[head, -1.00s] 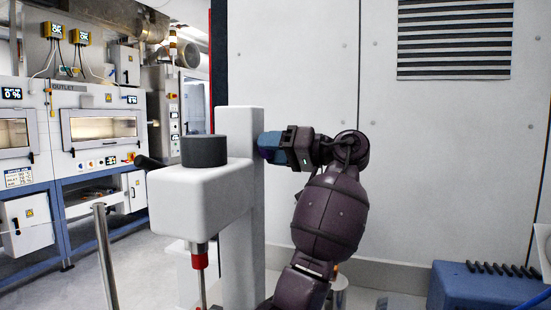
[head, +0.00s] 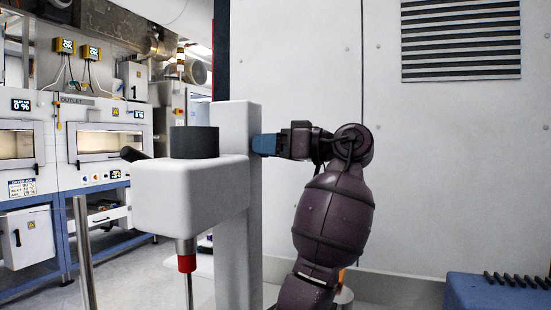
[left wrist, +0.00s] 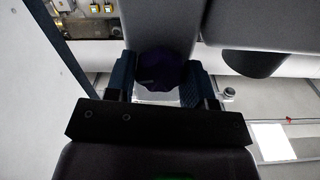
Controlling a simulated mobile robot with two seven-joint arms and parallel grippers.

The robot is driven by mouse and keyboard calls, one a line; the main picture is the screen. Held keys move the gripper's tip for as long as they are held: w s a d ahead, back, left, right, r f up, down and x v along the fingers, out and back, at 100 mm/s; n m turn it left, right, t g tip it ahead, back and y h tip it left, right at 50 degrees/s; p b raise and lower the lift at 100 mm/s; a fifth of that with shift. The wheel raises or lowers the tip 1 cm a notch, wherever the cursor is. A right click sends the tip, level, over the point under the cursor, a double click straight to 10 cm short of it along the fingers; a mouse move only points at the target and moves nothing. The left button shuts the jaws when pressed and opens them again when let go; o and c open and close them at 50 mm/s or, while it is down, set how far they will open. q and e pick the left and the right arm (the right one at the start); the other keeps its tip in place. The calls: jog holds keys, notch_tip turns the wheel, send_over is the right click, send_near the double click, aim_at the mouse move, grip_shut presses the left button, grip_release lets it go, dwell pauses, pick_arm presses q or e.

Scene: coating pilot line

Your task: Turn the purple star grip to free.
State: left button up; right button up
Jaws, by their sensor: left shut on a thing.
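The purple star grip (left wrist: 160,68) shows in the left wrist view as a dark purple lobed knob against the grey-white column. It sits between the two blue fingers of my left gripper (head: 262,145), which is shut on it. In the head view the gripper reaches the right side of the white column (head: 237,190), and the star grip cannot be made out there. Any marks for its free position are not visible. My right gripper is in neither current view.
The white mixer head (head: 190,192) carries a dark round cap (head: 194,142) and a shaft with a red collar (head: 187,263). A metal post (head: 84,250) stands at left. A blue block (head: 495,290) is at lower right. Pale wall panels stand behind my arm.

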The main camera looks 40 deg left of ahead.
pick_arm(q)
jog(key=n+b, duration=0.2)
jog(key=n, duration=0.1)
jog(key=shift+n, duration=0.4)
jog(key=o, duration=1)
jog(key=shift+c, duration=0.2)
jog(key=shift+o, duration=0.8)
jog(key=shift+w+f, duration=0.1)
jog(key=shift+w, duration=0.05)
jog(key=shift+d, duration=0.1)
